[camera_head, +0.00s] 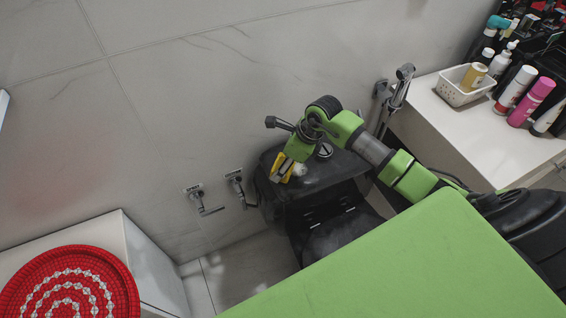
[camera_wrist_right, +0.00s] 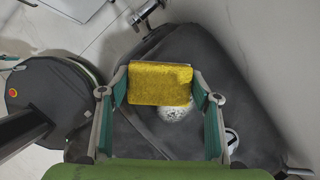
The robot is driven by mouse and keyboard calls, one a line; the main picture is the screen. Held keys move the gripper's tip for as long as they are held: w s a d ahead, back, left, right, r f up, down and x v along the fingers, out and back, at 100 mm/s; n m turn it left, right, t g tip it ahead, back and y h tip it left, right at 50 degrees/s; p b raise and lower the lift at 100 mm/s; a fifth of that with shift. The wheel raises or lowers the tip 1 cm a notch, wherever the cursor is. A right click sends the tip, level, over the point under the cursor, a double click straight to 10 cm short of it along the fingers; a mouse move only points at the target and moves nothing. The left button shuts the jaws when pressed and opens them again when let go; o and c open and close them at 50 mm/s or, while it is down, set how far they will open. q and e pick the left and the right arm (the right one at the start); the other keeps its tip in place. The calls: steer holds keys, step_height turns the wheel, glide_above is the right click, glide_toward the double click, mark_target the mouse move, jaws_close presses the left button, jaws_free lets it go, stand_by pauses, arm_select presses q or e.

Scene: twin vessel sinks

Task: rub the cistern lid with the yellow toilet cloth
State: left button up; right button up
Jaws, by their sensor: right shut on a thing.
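The yellow toilet cloth (camera_wrist_right: 160,84) is held between the two fingers of my right gripper (camera_wrist_right: 163,92), which is shut on it. In the head view the cloth (camera_head: 282,165) shows at the tip of my right gripper (camera_head: 284,170), over the left part of the dark cistern lid (camera_head: 333,166). The lid (camera_wrist_right: 215,62) lies under the cloth in the wrist view; I cannot tell whether they touch. A whitish crumpled thing (camera_wrist_right: 174,113) is on the lid beside the cloth, and it also shows in the head view (camera_head: 299,169).
A round flush button (camera_head: 324,150) is on the lid. Wall taps (camera_head: 236,180) stand left of the cistern, and a hand sprayer (camera_head: 402,80) hangs at its right. A white counter (camera_head: 480,130) with a basket (camera_head: 462,88) and bottles is at right. A red woven round (camera_head: 70,285) is at lower left.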

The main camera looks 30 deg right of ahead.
mark_target(294, 165)
arm_select(q)
steer(key=shift+f, duration=0.15)
arm_select(e)
steer(key=shift+f, duration=0.2)
arm_select(q)
steer(key=shift+d+f, duration=0.1)
steer(key=shift+d, duration=0.1)
arm_select(e)
steer(key=shift+f, duration=0.1)
steer(key=shift+d, duration=0.1)
steer(key=shift+s+d+b, duration=0.15)
steer(key=shift+d+b, duration=0.55)
steer(key=shift+d, duration=1.1)
steer(key=shift+s+d+f+b, duration=0.1)
steer(key=shift+d+b, duration=0.65)
steer(key=shift+d, duration=1.05)
steer(key=shift+d+f, duration=0.1)
steer(key=shift+f, duration=0.05)
steer(key=shift+s+a, duration=0.1)
steer(key=shift+a, duration=1)
arm_select(q)
steer(key=shift+w+f, duration=0.1)
steer(key=shift+f, duration=1)
arm_select(e)
steer(key=shift+a, duration=1.05)
